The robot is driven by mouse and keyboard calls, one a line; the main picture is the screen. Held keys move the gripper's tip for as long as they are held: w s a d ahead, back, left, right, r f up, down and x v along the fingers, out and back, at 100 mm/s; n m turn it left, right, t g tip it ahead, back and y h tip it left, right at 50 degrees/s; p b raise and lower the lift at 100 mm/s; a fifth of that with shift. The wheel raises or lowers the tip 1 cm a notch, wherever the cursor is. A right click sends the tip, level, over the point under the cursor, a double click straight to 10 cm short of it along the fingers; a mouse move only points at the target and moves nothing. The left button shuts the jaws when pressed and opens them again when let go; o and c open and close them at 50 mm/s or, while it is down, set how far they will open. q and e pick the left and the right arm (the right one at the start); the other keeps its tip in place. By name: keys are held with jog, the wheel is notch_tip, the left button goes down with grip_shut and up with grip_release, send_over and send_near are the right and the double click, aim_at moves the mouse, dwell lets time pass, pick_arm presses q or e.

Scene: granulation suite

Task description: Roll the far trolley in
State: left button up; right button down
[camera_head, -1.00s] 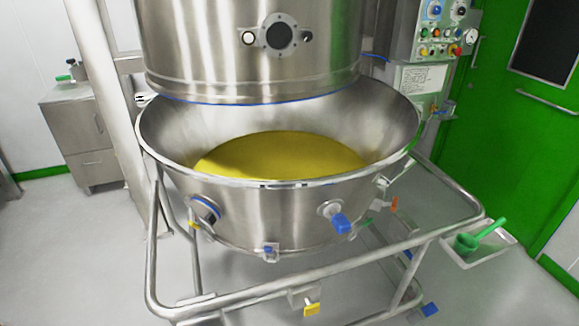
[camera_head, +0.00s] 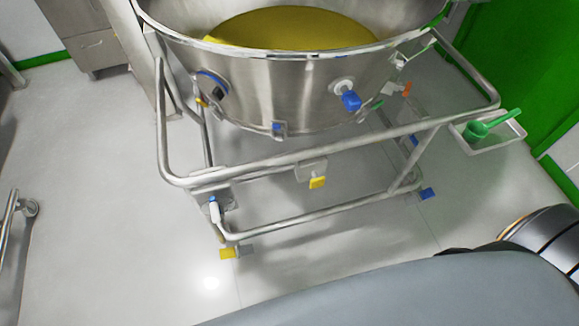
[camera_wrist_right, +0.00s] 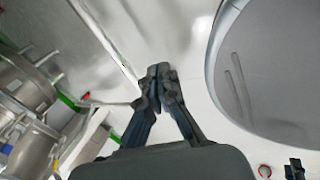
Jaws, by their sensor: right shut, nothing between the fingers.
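The trolley (camera_head: 330,152) stands ahead of me in the head view, a tubular steel frame carrying a wide steel bowl (camera_head: 300,95). Yellow material (camera_head: 290,30) lies in the bowl. Blue and yellow fittings sit on the bowl and frame, and a yellow pedal (camera_head: 227,253) is at a front foot. In the right wrist view my right gripper (camera_wrist_right: 160,72) is shut and empty, pointing over the pale floor, apart from the steel equipment at left. Neither gripper shows in the head view; my left gripper is out of view.
A small tray with a green scoop (camera_head: 485,128) hangs at the trolley's right side, near the green door (camera_head: 515,65). A steel cabinet (camera_head: 85,30) stands at the back left. Part of another tubular frame with a castor (camera_head: 29,208) shows at the left edge. The floor between is clear.

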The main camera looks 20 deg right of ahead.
jog(key=w+a+r+n+t, duration=0.3)
jog(key=w+r+n+t, duration=0.2)
jog(key=w+r+n, duration=0.65)
jog(key=n+t+b, duration=0.2)
jog(key=n+t, duration=0.3)
jog(key=n, duration=0.4)
send_near(286, 163)
jog(key=shift+h, duration=0.3)
jog(key=p+x, duration=0.1)
jog(key=x, duration=0.6)
jog(key=shift+a+f+p, duration=0.1)
jog(key=shift+f+p, duration=0.05)
jog(key=shift+p, duration=0.25)
jog(key=shift+w, duration=0.1)
